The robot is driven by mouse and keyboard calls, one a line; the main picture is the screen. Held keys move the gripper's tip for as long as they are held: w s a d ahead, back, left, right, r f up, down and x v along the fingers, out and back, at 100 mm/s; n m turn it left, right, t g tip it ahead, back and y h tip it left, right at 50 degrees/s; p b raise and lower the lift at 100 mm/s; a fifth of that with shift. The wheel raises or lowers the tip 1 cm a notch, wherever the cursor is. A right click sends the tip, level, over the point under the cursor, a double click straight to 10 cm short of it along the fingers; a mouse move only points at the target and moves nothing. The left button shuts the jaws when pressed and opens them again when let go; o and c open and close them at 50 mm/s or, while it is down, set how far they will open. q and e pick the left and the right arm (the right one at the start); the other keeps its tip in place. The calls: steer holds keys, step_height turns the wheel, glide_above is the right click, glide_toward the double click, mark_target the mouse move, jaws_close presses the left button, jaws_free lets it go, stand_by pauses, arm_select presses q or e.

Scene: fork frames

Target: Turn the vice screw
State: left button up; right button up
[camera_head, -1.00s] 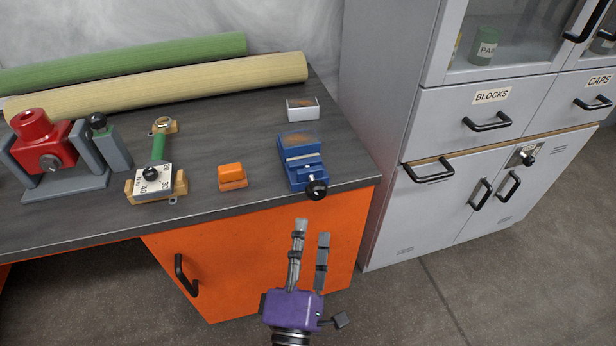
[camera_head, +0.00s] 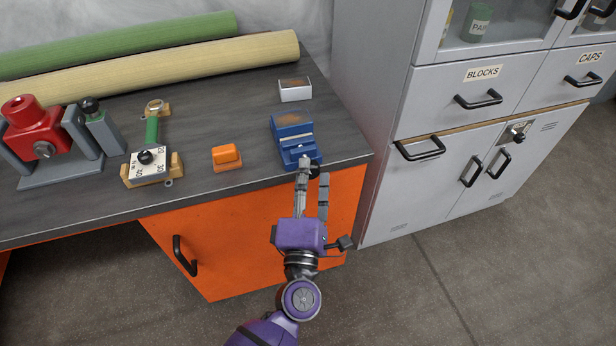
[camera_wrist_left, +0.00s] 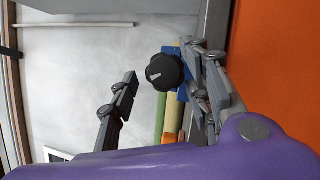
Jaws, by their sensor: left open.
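The blue vice (camera_head: 292,128) stands on the dark bench top near its front right corner. The black knob of its screw (camera_head: 314,171) sticks out past the front edge and is partly hidden behind my gripper's fingers. In the left wrist view the knob (camera_wrist_left: 163,72) shows with a pale pointer mark, ahead of and between the two fingers, nearer the right one. My left gripper (camera_head: 313,172) is open, with its fingertips at the knob. I cannot tell whether a finger touches it. My right gripper is not in view.
A grey cabinet (camera_head: 375,110) rises close on the right.

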arm_select(q)
steer(key=shift+c, duration=0.5)
steer(key=c, duration=0.9)
